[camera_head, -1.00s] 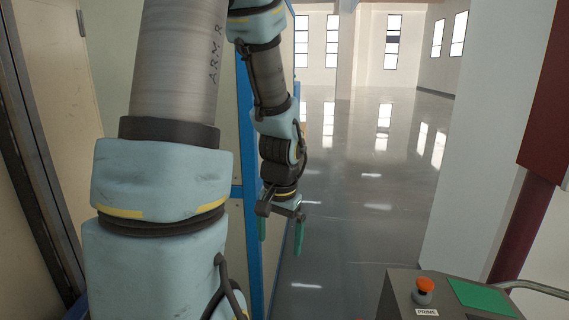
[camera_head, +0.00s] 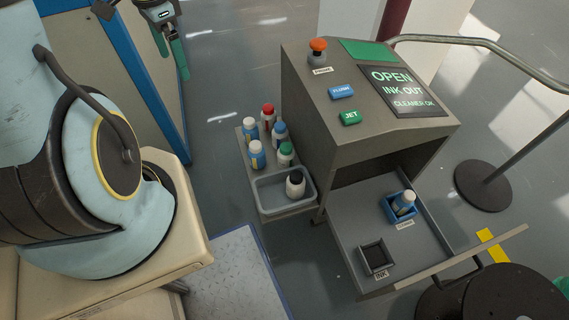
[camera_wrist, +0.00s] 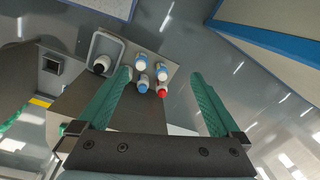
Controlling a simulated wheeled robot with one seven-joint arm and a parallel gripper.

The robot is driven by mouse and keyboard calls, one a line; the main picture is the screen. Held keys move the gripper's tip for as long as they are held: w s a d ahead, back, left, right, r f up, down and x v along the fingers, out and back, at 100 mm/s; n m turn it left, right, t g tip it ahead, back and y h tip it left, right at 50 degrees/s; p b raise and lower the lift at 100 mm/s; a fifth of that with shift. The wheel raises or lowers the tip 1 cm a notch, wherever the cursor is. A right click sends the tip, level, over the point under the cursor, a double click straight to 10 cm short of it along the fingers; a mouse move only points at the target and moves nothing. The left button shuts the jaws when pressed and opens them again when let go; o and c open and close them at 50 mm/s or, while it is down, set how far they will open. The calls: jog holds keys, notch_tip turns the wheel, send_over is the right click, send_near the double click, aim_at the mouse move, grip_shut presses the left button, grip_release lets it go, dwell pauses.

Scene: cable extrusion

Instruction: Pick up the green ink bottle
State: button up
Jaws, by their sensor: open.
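The green ink bottle (camera_head: 286,153) is a white bottle with a green cap. In the head view it stands on the side shelf, just behind the grey tray and nearest the machine. I cannot make it out in the wrist view, where my left finger covers part of the shelf. My gripper (camera_head: 174,62) is open and empty at the top left of the head view, well apart from the bottles. In the wrist view, its two green fingers (camera_wrist: 161,74) are spread, with several other bottles visible between them in the distance.
Blue (camera_head: 279,131), red (camera_head: 267,115) and white-capped (camera_head: 256,154) bottles crowd around it. A black-capped bottle (camera_head: 295,184) sits in the grey tray (camera_head: 268,199). The grey machine (camera_head: 310,110) rises close at right. A blue-edged cabinet (camera_head: 140,85) stands below my gripper.

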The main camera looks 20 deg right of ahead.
jog(key=d+f+m+b, duration=0.55)
jog(key=f+m, duration=0.25)
jog(key=f, duration=0.2)
jog(key=d+f+m+b, duration=0.5)
jog(key=d+f+m, duration=0.2)
jog(key=f, duration=0.2)
jog(key=m+g+b, duration=0.1)
jog(key=m+b, duration=0.7)
jog(key=m, duration=0.6)
send_over(286, 155)
jog(key=w, duration=0.2)
jog(key=f, duration=1.4)
jog(key=shift+w+d+f, duration=0.15)
jog(key=shift+d+f, duration=0.15)
jog(key=f+b, duration=0.1)
jog(key=f, duration=0.2)
jog(key=f+b, duration=0.1)
jog(key=f, duration=0.3)
jog(key=f+b, duration=0.1)
jog(key=f, duration=0.2)
jog(key=shift+s+d+f, duration=0.1)
jog(key=shift+s+f, duration=0.15)
jog(key=shift+f, duration=0.05)
jog(key=shift+c, duration=0.2)
jog(key=c, duration=1.5)
